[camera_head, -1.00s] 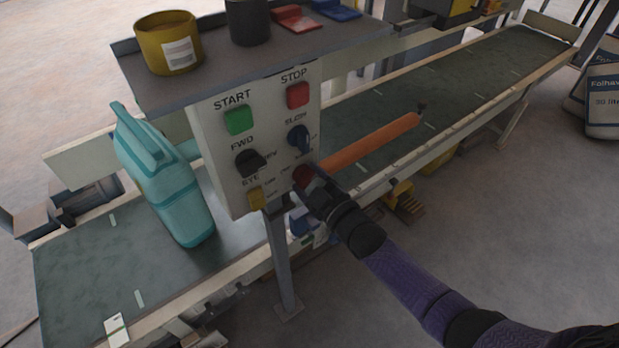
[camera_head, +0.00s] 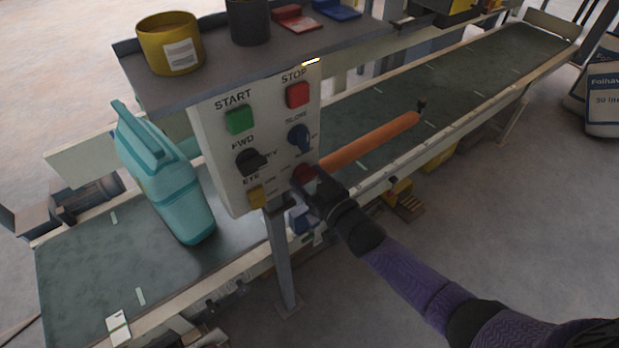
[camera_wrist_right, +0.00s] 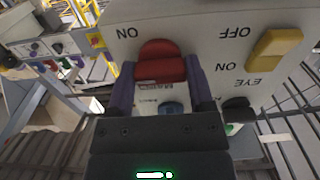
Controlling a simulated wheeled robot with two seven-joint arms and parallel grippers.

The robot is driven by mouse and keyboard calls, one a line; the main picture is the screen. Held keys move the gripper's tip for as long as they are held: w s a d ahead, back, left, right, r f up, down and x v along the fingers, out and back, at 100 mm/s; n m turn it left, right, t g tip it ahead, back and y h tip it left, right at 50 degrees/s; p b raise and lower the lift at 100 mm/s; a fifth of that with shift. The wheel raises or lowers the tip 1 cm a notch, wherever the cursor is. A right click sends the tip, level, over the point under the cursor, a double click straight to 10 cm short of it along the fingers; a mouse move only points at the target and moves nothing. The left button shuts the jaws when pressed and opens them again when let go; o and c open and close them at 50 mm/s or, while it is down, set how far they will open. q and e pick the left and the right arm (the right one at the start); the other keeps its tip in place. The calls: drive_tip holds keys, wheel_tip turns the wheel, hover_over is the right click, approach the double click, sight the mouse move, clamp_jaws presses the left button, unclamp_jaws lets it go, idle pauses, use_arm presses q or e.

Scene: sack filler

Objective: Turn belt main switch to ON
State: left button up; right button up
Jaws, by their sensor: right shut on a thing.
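The control panel (camera_head: 225,185) is a pale box under a grey shelf. The red main switch (camera_head: 304,173) sits at its lower right, largely hidden by my right gripper (camera_head: 315,182). In the right wrist view, the red switch (camera_wrist_right: 160,66) lies between the two purple fingers of my right gripper (camera_wrist_right: 160,85), which is shut on it. That view is upside down to the panel, with an ON label (camera_wrist_right: 127,33) beside the red switch. The switch's exact angle is hard to read. My left gripper is not in view.
The yellow EYE switch (camera_head: 256,197), black FWD knob (camera_head: 250,162), blue SLOW knob (camera_head: 299,137), green START button (camera_head: 239,120) and red STOP button (camera_head: 298,94) are close by. An orange bar (camera_head: 370,142) reaches right. A teal jug (camera_head: 165,180) stands on the belt (camera_head: 75,275).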

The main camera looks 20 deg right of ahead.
drive_tip(key=shift+f, duration=0.1)
idle(0.5)
drive_tip(key=o, duration=1.2)
drive_tip(key=shift+o, duration=0.2)
drive_tip(key=shift+s, duration=0.1)
drive_tip(key=p+v, duration=0.2)
drive_tip(key=v, duration=0.7)
drive_tip(key=shift+s+d+p, duration=0.15)
drive_tip(key=shift+s+p, duration=0.2)
